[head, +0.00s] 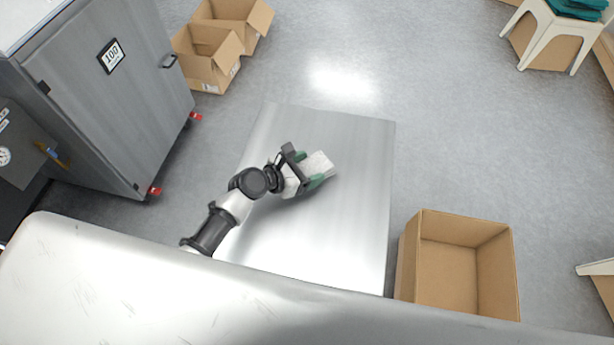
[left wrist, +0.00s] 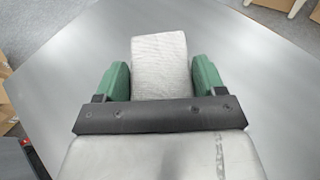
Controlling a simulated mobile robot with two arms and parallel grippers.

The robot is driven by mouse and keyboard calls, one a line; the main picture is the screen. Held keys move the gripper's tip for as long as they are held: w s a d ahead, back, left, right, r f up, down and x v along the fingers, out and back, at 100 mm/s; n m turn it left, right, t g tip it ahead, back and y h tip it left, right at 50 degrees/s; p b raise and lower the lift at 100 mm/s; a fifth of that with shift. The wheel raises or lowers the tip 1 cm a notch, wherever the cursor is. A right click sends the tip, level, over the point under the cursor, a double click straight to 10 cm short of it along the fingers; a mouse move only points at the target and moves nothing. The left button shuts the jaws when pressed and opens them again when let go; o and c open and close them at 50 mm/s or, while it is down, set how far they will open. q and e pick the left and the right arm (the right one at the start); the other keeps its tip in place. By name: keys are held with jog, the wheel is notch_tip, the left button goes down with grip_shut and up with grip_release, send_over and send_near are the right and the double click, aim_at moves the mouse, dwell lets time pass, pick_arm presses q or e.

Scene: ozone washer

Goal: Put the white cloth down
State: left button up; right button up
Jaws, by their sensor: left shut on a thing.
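My left gripper (head: 302,172) is over the metal table (head: 350,215), in the upper middle part of its top. Its green fingertips are shut on the white cloth (head: 321,163), a folded, roughly rectangular block. In the left wrist view the cloth (left wrist: 160,66) sits between the two green fingers (left wrist: 162,80) and sticks out beyond them. I cannot tell whether the cloth touches the table top or is just above it. My right gripper is not in view.
The table top around the cloth is bare. An open empty cardboard box (head: 447,275) stands right of the table. More open boxes (head: 208,58) are at the back left. A grey cabinet (head: 110,95) stands left. A white stool (head: 548,38) bears green cloths (head: 578,8).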

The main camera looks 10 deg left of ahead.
pick_arm(q)
jog(key=shift+f+b, duration=0.4)
jog(key=shift+f, duration=1.4)
jog(key=shift+f, duration=0.1)
jog(key=o, duration=0.9)
jog(key=shift+s+r, duration=0.1)
jog(key=shift+r, duration=0.1)
jog(key=v, duration=1)
jog(key=shift+s+a, duration=0.3)
jog(key=shift+s+a+r, duration=0.25)
jog(key=shift+s+a, duration=0.05)
